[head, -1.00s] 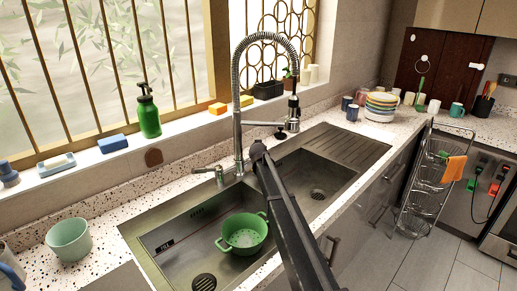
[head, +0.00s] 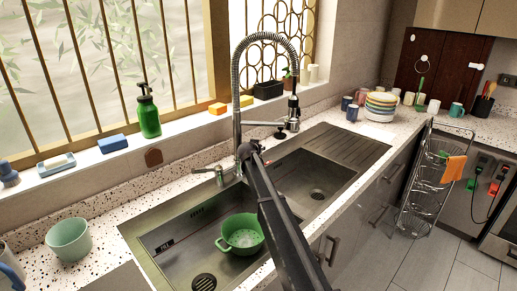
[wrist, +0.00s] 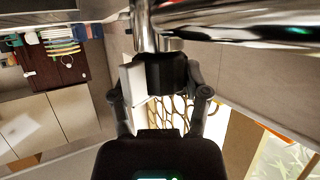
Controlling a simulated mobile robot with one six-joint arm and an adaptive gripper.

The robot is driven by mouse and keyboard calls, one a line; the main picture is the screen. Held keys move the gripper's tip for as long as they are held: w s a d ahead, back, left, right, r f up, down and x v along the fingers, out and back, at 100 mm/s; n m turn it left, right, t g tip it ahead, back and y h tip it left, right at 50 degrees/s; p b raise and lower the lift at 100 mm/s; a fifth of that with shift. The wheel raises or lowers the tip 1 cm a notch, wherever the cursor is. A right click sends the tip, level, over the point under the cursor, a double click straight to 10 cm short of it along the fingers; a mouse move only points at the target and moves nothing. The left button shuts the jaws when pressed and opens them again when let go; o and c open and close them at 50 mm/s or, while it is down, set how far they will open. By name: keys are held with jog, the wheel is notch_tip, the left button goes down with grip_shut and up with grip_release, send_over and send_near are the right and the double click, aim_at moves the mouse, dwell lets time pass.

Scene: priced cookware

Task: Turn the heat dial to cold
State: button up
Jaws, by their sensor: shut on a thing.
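My gripper (wrist: 162,84) shows in the wrist view with one finger on each side of a black, knob-like part (wrist: 168,72), and it is shut on this part. I take it to be the heat dial; no hot or cold marking can be read. The part sits against the chrome pipe of the faucet (wrist: 230,22). In the head view the faucet (head: 237,105) stands behind the sink with a tall coiled neck. There, my arm reaches up to the faucet's base and hides part of it. The gripper and dial cannot be made out clearly in that view.
The double sink (head: 180,225) holds a green colander (head: 241,232). A green soap bottle (head: 148,112) and sponges stand on the window sill. A green bowl (head: 69,240) is on the left counter.

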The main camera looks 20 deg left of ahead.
jog(key=shift+a, duration=0.1)
jog(key=o, duration=1.1)
jog(key=shift+w, duration=0.1)
jog(key=shift+o, duration=0.2)
